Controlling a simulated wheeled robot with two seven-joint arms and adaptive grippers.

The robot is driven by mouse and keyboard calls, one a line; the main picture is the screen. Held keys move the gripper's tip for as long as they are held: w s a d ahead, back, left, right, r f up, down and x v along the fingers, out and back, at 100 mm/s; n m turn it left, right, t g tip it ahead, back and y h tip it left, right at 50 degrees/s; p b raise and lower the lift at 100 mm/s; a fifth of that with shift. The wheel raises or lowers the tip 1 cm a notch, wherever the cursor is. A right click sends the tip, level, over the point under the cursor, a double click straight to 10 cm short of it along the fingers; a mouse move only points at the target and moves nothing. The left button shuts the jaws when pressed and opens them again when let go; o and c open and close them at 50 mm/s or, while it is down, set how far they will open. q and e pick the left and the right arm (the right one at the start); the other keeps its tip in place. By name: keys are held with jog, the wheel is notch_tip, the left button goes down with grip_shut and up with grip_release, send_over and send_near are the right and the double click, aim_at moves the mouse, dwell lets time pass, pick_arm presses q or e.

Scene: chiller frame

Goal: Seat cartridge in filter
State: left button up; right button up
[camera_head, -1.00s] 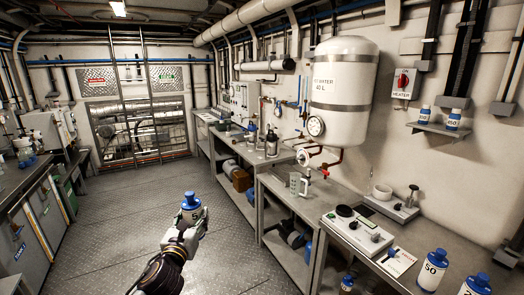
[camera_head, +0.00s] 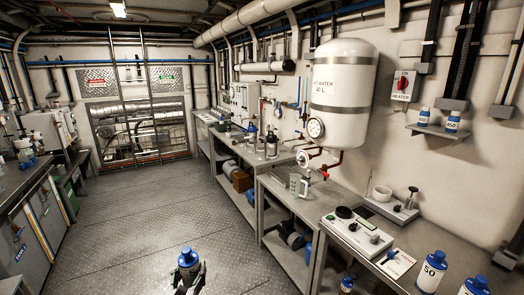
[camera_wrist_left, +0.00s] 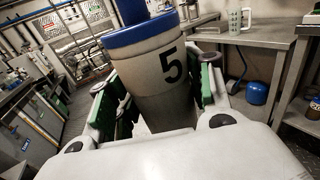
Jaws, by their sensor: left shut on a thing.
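The cartridge (camera_head: 188,258) is a grey cylinder with a blue cap, low in the middle of the head view. My left gripper (camera_head: 190,277) is shut on it and holds it above the floor, away from the benches. In the left wrist view the cartridge (camera_wrist_left: 152,70) bears a dark "5", has a blue rim and stands slightly tilted between the green-padded fingers of my left gripper (camera_wrist_left: 158,95). Its lower end is hidden by the gripper. I cannot tell for sure which fixture is the filter. My right gripper is not in view.
A steel bench (camera_head: 328,184) runs along the right wall, with a clear jug (camera_head: 295,186), a scale-like device (camera_head: 356,232) and a blue-capped bottle marked 50 (camera_head: 432,270). A white water tank (camera_head: 342,92) hangs above. The chequered floor (camera_head: 130,235) in the middle is free.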

pick_arm(q)
jog(key=s+f, duration=0.5)
jog(key=f, duration=0.2)
jog(key=shift+s+f, duration=0.25)
jog(key=shift+s, duration=0.1)
dwell(1.1)
jog(key=shift+d, duration=0.15)
